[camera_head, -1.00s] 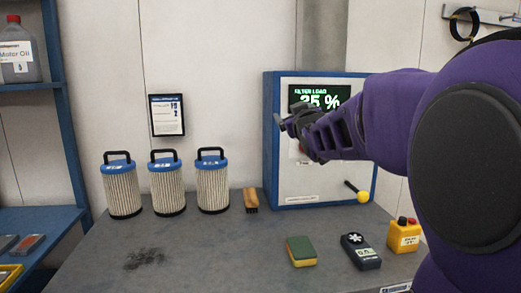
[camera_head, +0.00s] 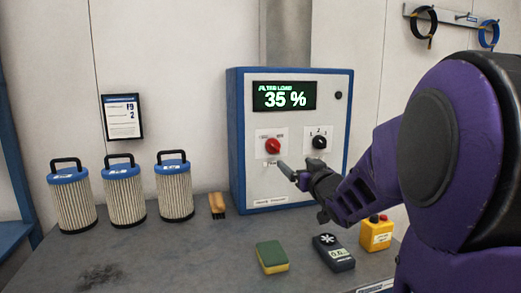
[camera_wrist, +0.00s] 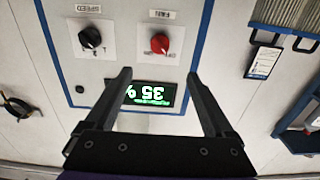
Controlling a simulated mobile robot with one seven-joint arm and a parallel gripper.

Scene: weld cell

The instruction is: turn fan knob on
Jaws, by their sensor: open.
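The red fan knob (camera_head: 272,146) is on the left of the blue-framed control panel (camera_head: 262,185), below the "FILTER LOAD 35 %" display (camera_head: 284,96). The black speed knob (camera_head: 319,142) is to its right. In the wrist view, which is upside down, the red knob (camera_wrist: 159,43) sits under a FAN label, beyond and roughly between the fingertips. The speed knob (camera_wrist: 90,38) is left of it there. My gripper (camera_head: 291,173) is open and empty in front of the panel, below and right of the red knob in the head view. Its fingers (camera_wrist: 158,73) appear clear of both knobs.
Several items stand on the grey bench: pleated filters (camera_head: 124,195), a brush (camera_head: 217,205), a sponge (camera_head: 272,257), a handheld meter (camera_head: 334,252) and a yellow button box (camera_head: 376,233). A framed notice (camera_head: 123,116) hangs on the wall.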

